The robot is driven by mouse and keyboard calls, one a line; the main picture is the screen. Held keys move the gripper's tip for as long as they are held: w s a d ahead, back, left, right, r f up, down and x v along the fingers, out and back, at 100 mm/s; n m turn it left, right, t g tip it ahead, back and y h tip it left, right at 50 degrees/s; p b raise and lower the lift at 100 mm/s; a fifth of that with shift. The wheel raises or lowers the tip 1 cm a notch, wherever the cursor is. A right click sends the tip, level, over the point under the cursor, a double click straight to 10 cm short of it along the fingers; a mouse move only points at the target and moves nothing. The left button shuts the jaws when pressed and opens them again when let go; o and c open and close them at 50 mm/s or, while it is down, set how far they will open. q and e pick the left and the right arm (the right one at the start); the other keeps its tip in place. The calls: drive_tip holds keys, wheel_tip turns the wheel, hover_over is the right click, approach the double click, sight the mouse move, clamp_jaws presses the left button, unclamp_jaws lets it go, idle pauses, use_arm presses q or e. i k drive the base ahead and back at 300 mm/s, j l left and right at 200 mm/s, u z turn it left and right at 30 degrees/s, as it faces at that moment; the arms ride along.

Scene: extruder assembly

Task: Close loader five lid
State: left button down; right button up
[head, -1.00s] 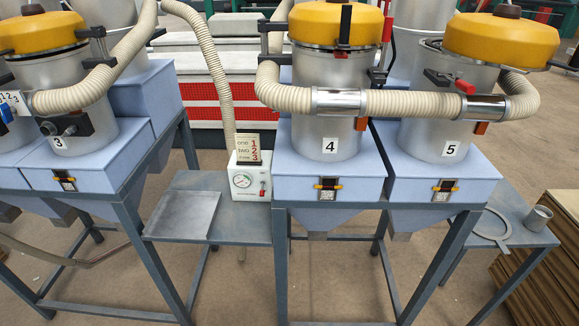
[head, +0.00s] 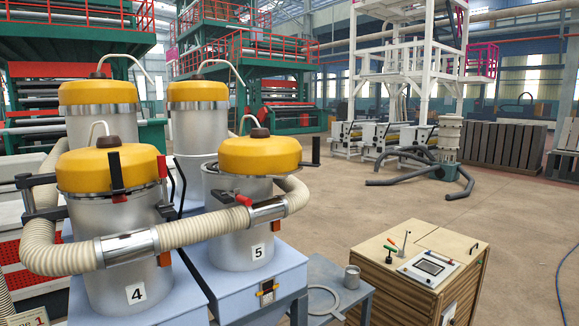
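Loader five (head: 233,235) is a grey metal cylinder with a "5" label on a light blue base, in the middle left of the head view. Its yellow domed lid (head: 260,155) has a dark knob on top. The lid sits off to the right of the cylinder, and part of the cylinder's top rim shows at its left. A red-tipped clamp handle (head: 243,200) is on the front of the cylinder below the lid. A dark bracket (head: 316,150) sticks out at the lid's right. Neither of my grippers is in view.
Loader four (head: 125,250) stands close at left with its yellow lid on. A beige hose (head: 205,228) runs across the front of both loaders. A side table (head: 325,275) holds a ring and a metal cup. A wooden cabinet (head: 425,255) stands right; open floor lies behind it.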

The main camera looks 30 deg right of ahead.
sight(259, 154)
drive_tip(key=z, duration=1.15)
